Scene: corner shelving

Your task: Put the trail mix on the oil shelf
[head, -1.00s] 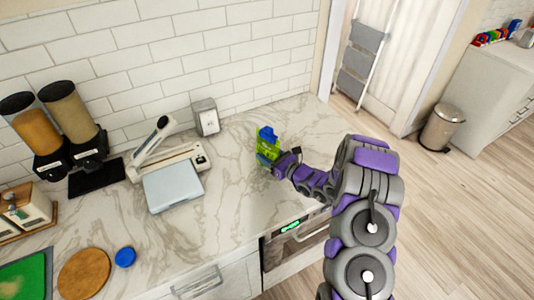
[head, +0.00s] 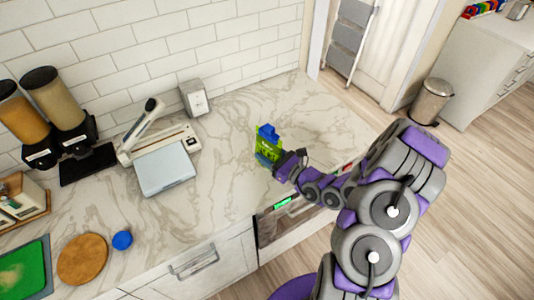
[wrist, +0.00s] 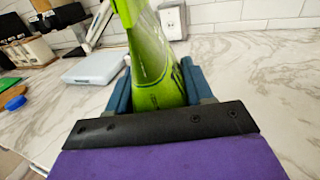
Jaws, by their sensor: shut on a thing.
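A green bag, which looks like the trail mix (head: 267,146), stands upright over the marble counter near its right part, with a blue piece at its top. My gripper (head: 268,161) is shut on its lower part. In the wrist view the green bag (wrist: 155,75) sits between the two blue fingers of my gripper (wrist: 158,88). I cannot tell whether the bag touches the counter. No oil shelf can be made out.
On the marble counter (head: 225,150) are a light-blue flat box (head: 165,168), a small grey box (head: 194,98), grain dispensers (head: 52,112), a round wooden board (head: 82,259) and a blue lid (head: 122,240). A bin (head: 430,101) stands on the floor at right.

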